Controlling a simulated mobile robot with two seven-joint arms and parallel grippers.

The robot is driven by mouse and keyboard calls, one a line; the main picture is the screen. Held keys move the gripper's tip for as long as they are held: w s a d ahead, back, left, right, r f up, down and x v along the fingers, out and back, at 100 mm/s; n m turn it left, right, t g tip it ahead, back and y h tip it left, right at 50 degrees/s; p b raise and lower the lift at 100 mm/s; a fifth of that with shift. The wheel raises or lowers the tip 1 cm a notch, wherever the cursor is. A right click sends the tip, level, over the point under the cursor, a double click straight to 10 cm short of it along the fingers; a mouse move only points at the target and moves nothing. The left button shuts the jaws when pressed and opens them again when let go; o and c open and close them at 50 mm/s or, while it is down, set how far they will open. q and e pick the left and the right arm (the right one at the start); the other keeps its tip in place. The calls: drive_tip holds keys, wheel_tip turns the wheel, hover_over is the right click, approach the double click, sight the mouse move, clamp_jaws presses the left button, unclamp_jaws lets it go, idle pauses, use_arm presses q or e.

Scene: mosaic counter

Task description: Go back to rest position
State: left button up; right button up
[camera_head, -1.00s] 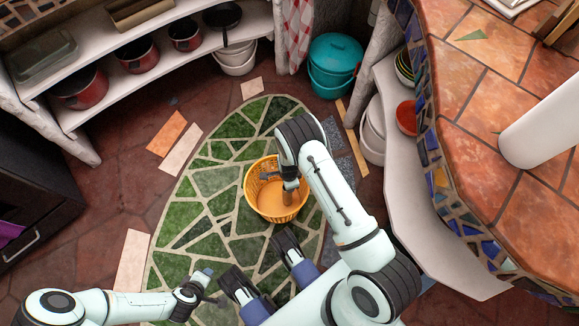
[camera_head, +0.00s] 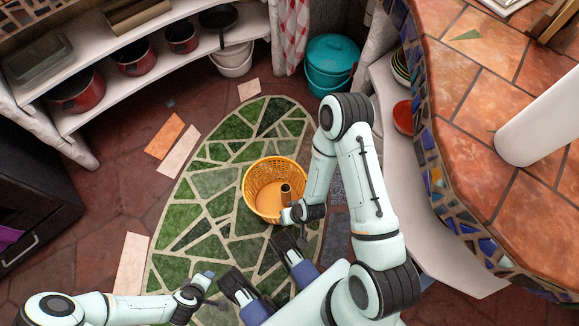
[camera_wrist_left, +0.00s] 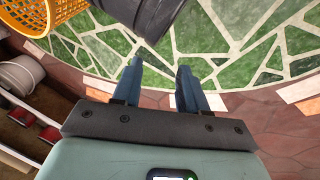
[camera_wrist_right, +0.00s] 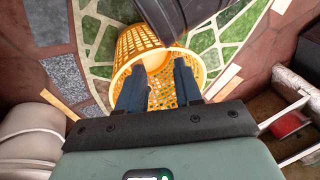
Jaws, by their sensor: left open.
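My left gripper (camera_head: 211,289) is low at the left of the head view, over the mosaic floor near its lower edge. In the left wrist view its two blue fingers (camera_wrist_left: 159,66) are apart with nothing between them. My right gripper (camera_head: 287,212) is by the near right rim of the yellow basket (camera_head: 250,200). In the right wrist view its fingers (camera_wrist_right: 160,68) are apart and empty, with the basket (camera_wrist_right: 130,45) beyond them.
The tiled counter (camera_head: 480,150) with a mosaic edge is close on the right of my right arm. A teal pot (camera_head: 331,60) stands on the floor behind. A shelf (camera_head: 110,85) with red pots is at the back left. The green mosaic floor (camera_head: 205,185) left of the basket is clear.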

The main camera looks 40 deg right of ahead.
use_arm(q)
drive_tip(key=s+d+r+g+p, duration=0.1)
drive_tip(key=s+r+p, duration=0.2)
drive_tip(key=r+p, duration=0.3)
drive_tip(key=s+d+r+g+h+p, duration=0.1)
drive_tip(key=s+d+r+p, duration=0.1)
drive_tip(key=r+p, duration=0.5)
drive_tip(key=s+d+r+g+p, duration=0.1)
drive_tip(key=s+r+p, duration=0.3)
drive_tip(key=r+p, duration=0.2)
drive_tip(key=shift+d+r+m+g+p, duration=0.3)
drive_tip(key=shift+r+m+g+p, duration=0.1)
drive_tip(key=shift+r, duration=0.1)
use_arm(e)
drive_tip(key=s+a+r+g, duration=0.1)
drive_tip(key=s+r, duration=0.2)
drive_tip(key=r, duration=0.3)
drive_tip(key=s+a+r+g+y, duration=0.1)
drive_tip(key=s+a+r, duration=0.1)
drive_tip(key=r, duration=0.5)
drive_tip(key=s+a+r+g, duration=0.1)
drive_tip(key=s+r, duration=0.3)
drive_tip(key=r, duration=0.3)
drive_tip(key=shift+a+n+g, duration=0.3)
drive_tip(key=shift+n+g, duration=0.1)
drive_tip(key=shift+d, duration=0.1)
